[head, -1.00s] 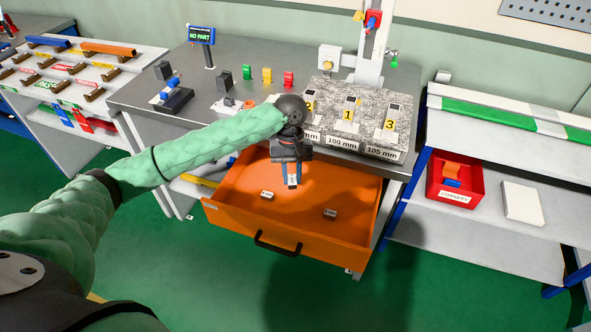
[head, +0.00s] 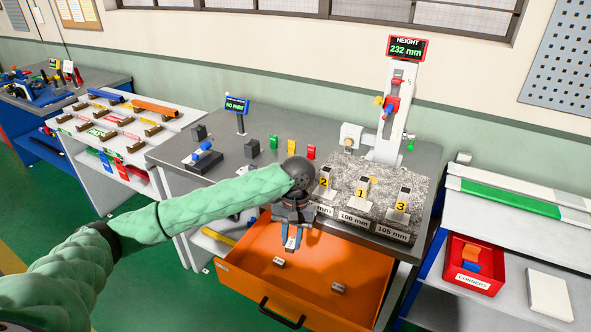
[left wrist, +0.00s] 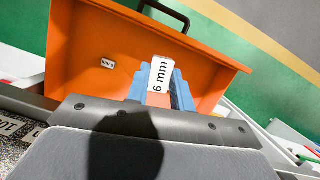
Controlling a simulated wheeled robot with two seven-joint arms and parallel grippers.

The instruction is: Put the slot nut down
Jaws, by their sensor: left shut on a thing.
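My left gripper (head: 291,240) is shut on a slot nut (head: 291,243), held above the open orange drawer (head: 325,258). In the left wrist view the nut (left wrist: 160,75) shows a white face marked "6 mm" between the blue fingers, with the drawer floor behind it. Two other small pale labelled blocks lie apart in the drawer, one on the left (head: 278,261) and one on the right (head: 338,287). One such block also shows in the left wrist view (left wrist: 107,63). My right gripper is not in view.
The drawer floor has wide free room around the blocks. Above it stands the grey bench (head: 190,155) with a granite plate (head: 350,215) and a height gauge (head: 392,110) reading 232 mm. A red corners bin (head: 473,268) sits on the right shelf.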

